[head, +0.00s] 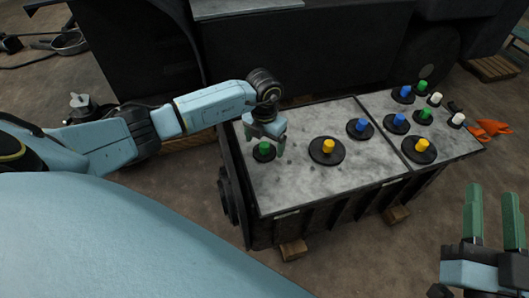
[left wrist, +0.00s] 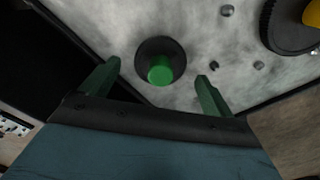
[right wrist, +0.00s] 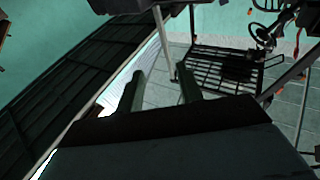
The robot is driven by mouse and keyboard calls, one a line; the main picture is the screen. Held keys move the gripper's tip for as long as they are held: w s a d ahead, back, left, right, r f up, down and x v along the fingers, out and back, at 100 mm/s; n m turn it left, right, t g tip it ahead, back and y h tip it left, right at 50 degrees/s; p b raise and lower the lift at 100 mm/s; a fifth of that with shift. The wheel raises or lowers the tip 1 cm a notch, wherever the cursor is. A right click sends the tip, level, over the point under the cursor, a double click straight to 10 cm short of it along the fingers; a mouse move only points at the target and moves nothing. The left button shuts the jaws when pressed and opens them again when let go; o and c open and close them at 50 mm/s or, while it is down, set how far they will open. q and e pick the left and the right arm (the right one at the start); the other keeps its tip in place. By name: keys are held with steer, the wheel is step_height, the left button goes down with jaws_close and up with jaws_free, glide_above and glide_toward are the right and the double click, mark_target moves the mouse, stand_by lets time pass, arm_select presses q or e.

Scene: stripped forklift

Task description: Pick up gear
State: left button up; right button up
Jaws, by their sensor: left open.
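A dark round gear with a green knob (head: 263,149) sits on the left end of the grey metal top (head: 300,180). In the left wrist view the green-knobbed gear (left wrist: 160,68) lies between and beyond my fingertips. My left gripper (head: 265,145) is open and points down over this gear, its fingers (left wrist: 158,78) on either side of the knob and apart from it. My right gripper (head: 490,215) is open and empty at the lower right, away from the top; its fingers also show in the right wrist view (right wrist: 160,92).
A larger gear with a yellow knob (head: 328,149) and a blue-knobbed gear (head: 360,127) stand on the same top. The right panel (head: 455,150) holds several more knobbed gears and white-topped pieces. Orange objects (head: 493,129) lie on the floor beyond its right edge. A dark machine body rises behind.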

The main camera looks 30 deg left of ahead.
arm_select(q)
steer(key=shift+f+b, duration=0.35)
steer(key=shift+f, duration=0.6)
arm_select(e)
steer(key=r+t, duration=0.1)
steer(key=s+r+t, duration=0.1)
steer(key=r, duration=0.1)
steer(key=shift+s+r+y, duration=0.1)
steer(key=shift+r+y, duration=0.05)
steer(key=shift+y, duration=0.15)
arm_select(q)
steer(key=c, duration=0.9)
steer(key=shift+c, duration=0.6)
arm_select(e)
steer(key=shift+a, duration=0.1)
arm_select(q)
steer(key=shift+r, duration=0.2)
